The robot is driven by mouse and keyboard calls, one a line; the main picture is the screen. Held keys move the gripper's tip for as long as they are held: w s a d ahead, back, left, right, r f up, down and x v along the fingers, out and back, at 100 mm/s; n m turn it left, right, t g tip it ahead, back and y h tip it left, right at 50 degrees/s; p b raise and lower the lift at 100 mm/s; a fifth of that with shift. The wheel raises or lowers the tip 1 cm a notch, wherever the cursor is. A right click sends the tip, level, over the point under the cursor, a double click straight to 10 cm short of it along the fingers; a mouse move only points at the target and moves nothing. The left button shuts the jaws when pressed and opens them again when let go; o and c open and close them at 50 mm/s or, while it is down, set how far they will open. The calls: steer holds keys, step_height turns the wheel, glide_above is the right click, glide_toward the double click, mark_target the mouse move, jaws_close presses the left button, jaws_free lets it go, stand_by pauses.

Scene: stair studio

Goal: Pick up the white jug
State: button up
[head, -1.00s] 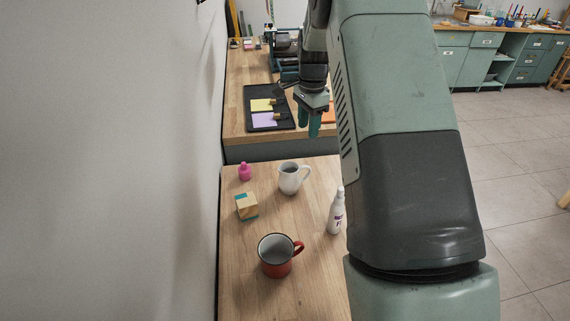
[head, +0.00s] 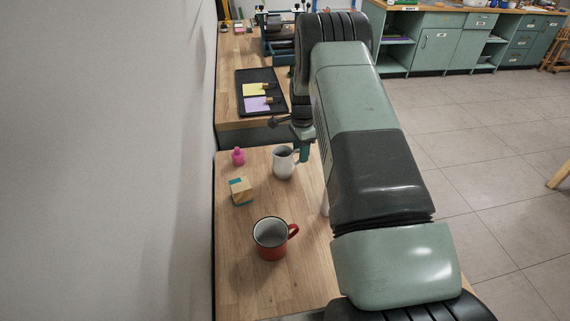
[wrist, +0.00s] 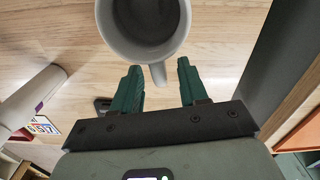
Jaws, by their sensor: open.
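The white jug (head: 283,166) stands upright on the near wooden worktop, its handle side toward my gripper. In the wrist view the jug (wrist: 104,28) fills the top middle, seen into its grey inside. Its handle points down the picture, toward the space between my fingers. My gripper (wrist: 158,84) is open and empty, with one green finger on each side of the handle's line. In the head view my gripper (head: 303,153) is just right of the jug, partly hidden by my arm. I cannot tell whether a finger touches the jug.
A wall borders the left.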

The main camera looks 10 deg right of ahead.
step_height(320, 180, down, 2)
steer(key=shift+f, duration=0.15)
jaws_close()
stand_by(0.3)
